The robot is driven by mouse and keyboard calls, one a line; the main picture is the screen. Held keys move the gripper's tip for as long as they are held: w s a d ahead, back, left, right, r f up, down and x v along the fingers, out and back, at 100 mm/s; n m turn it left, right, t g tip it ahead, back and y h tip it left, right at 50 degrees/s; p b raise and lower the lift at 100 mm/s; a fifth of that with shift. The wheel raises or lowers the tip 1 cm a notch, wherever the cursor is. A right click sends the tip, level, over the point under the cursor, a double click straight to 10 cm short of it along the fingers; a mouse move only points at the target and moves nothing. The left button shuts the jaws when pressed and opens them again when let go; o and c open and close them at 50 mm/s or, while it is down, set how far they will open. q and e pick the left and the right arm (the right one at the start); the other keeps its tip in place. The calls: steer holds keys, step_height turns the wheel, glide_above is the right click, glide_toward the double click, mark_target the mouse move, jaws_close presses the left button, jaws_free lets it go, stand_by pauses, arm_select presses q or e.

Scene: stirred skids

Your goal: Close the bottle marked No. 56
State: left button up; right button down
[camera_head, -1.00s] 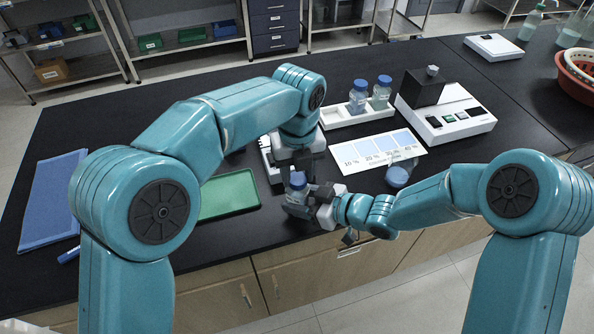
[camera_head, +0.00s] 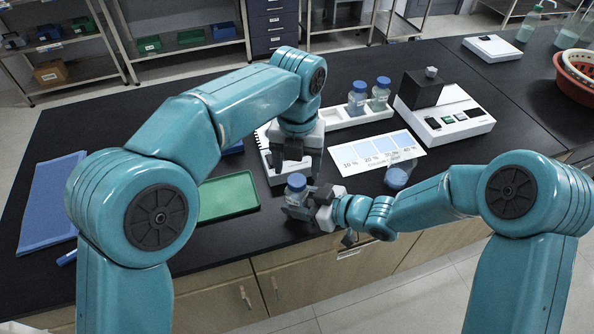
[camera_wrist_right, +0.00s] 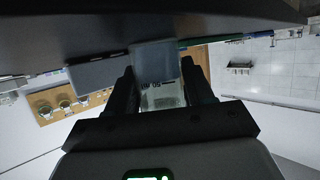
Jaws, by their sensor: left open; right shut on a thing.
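A small clear bottle (camera_head: 294,198) with a blue cap (camera_head: 296,181) on top is near the front edge of the bench. My right gripper (camera_head: 299,205) is shut on its body from the right. The right wrist view shows the bottle (camera_wrist_right: 160,90) between both fingers, with small print that I cannot read as a number. My left gripper (camera_head: 293,172) is open, pointing down just above and behind the cap, apart from it. Two more blue-capped bottles stand in a white rack (camera_head: 343,119) at the back: one left (camera_head: 357,99), one right (camera_head: 380,94).
A green tray (camera_head: 228,197) and a blue mat (camera_head: 50,205) lie to the left. A percentage chart (camera_head: 377,151), a beaker of blue liquid (camera_head: 397,176) and a white instrument (camera_head: 450,115) are to the right.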

arm_select(q)
steer(key=shift+r, duration=0.7)
steer(key=shift+c, duration=0.4)
